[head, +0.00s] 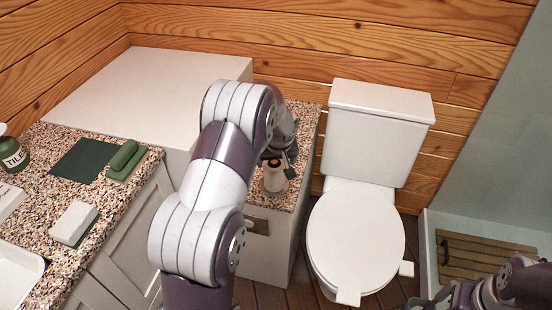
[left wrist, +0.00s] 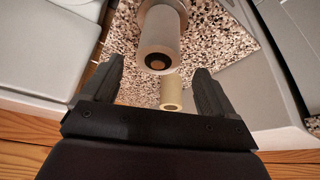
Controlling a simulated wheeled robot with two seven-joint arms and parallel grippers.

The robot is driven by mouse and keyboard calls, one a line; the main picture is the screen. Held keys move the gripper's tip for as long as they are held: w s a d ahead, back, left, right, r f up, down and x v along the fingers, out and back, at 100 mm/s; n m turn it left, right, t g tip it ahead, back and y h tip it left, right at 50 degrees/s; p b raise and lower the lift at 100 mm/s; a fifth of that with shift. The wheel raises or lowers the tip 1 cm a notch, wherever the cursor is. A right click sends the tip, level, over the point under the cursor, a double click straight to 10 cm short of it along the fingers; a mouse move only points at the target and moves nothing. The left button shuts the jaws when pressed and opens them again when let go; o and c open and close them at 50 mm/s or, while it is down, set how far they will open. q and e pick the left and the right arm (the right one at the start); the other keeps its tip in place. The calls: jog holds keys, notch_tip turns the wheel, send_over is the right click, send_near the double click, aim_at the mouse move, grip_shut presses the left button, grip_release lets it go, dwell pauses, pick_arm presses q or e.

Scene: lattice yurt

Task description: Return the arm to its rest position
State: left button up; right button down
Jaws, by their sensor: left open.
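My left arm reaches up through the middle of the head view to a narrow speckled counter beside the toilet. My left gripper (head: 280,161) is above this counter, largely hidden behind the wrist. In the left wrist view its two dark fingers (left wrist: 158,68) stand wide apart with nothing held between them. A pale cylinder with a dark round end (left wrist: 159,38) is just beyond the fingertips; a smaller cream roll (left wrist: 171,92) shows between the fingers. A pale cylinder (head: 274,179) also shows by the gripper in the head view. My right arm is at the lower right; its fingers are unclear.
A white toilet (head: 356,240) with its lid down stands right of the narrow counter (head: 300,120). A large white box-like surface (head: 150,85) is behind left. The left counter holds a green bottle (head: 12,152), green rolled cloths (head: 126,159) and a white block (head: 74,222). A slatted wooden mat (head: 480,257) lies right.

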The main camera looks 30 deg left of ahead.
dwell(0.4)
pick_arm(q)
jog(key=s+d+r+m+h+p, duration=0.1)
jog(key=s+d+r+m+p, duration=0.1)
jog(key=s, duration=0.6)
jog(key=s+d+r+m+g+p, duration=0.1)
jog(key=s+d+r+m+p, duration=0.2)
jog(key=s+d+r+p, duration=0.2)
jog(key=s+d+r+m+g+h+p, duration=0.1)
jog(key=s+d+r+m+p, duration=0.1)
jog(key=s+d+r+p, duration=0.2)
jog(key=s+d+r, duration=0.3)
jog(key=s+r, duration=0.2)
jog(key=s, duration=0.2)
jog(key=shift+d+r+h, duration=0.15)
jog(key=shift+r+h, duration=0.05)
jog(key=shift+h, duration=0.1)
jog(key=shift+s, duration=0.2)
